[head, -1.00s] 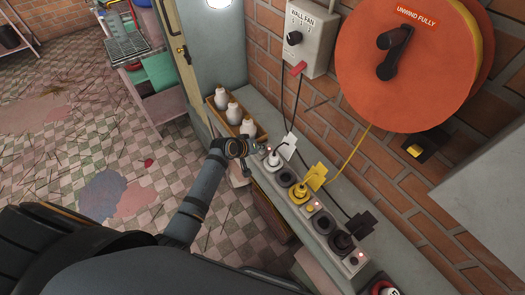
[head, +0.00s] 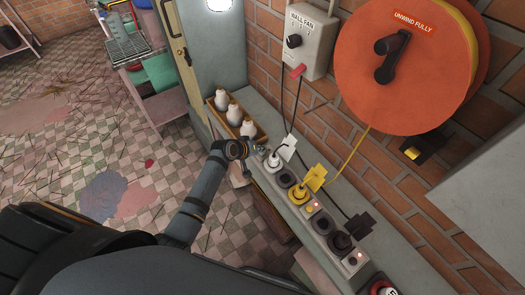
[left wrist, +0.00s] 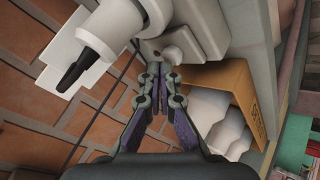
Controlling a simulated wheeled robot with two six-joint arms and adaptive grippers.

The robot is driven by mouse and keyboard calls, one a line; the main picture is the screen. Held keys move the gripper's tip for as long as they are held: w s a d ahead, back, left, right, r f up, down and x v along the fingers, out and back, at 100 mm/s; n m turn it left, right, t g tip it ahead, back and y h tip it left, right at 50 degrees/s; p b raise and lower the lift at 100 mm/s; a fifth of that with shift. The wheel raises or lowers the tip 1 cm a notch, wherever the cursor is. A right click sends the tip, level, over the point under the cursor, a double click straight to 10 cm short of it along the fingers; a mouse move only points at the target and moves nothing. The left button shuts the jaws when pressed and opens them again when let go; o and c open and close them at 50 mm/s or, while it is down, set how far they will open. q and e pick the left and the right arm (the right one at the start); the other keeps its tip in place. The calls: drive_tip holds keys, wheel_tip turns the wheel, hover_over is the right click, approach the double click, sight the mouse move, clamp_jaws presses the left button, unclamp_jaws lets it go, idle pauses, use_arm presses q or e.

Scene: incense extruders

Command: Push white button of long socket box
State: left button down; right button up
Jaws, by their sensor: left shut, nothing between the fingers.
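The long socket box (head: 325,226) lies along the grey ledge by the brick wall, with white, yellow and black plugs in it. My left gripper (head: 245,149) is at its far end, shut and empty. In the left wrist view the shut fingertips (left wrist: 155,72) point at the box's end, just below the round white button (left wrist: 172,53). A small dark indicator sits left of the button. I cannot tell whether the fingertips touch the button. In the head view the gripper hides most of that end. My right gripper is out of view.
A wooden tray (head: 209,108) with white bottles stands on the ledge close beyond my left gripper. A white plug (left wrist: 104,32) and its cord are close on the left in the wrist view. The wall fan switch box (head: 307,34) and orange reel (head: 365,70) are on the wall.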

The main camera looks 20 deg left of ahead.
sight(261, 154)
use_arm(q)
wheel_tip(261, 154, up, 6)
drive_tip(key=p, duration=0.6)
drive_tip(key=shift+r, duration=0.15)
drive_tip(key=shift+f, duration=0.2)
